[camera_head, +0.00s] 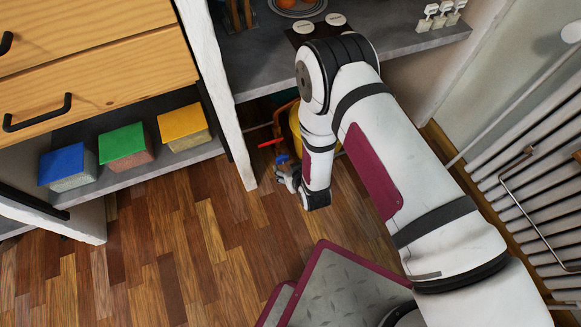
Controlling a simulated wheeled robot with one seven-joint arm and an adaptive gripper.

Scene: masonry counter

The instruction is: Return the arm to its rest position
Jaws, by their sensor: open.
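My gripper (287,179) shows at the end of my white arm, low over the wooden floor near the front of the masonry counter (258,76). Its fingers are small in the picture and partly hidden by my arm's last links. It looks open, and I see nothing held in it. My arm reaches across the right half of the view, bends in front of the counter and points down.
Blue (63,162), green (123,142) and yellow (182,124) lidded boxes stand on the low shelf at left, under wooden drawers (95,90). A yellow object (296,125) shows under the counter. A radiator (540,175) lines the right wall. The floor (150,245) at lower left is clear.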

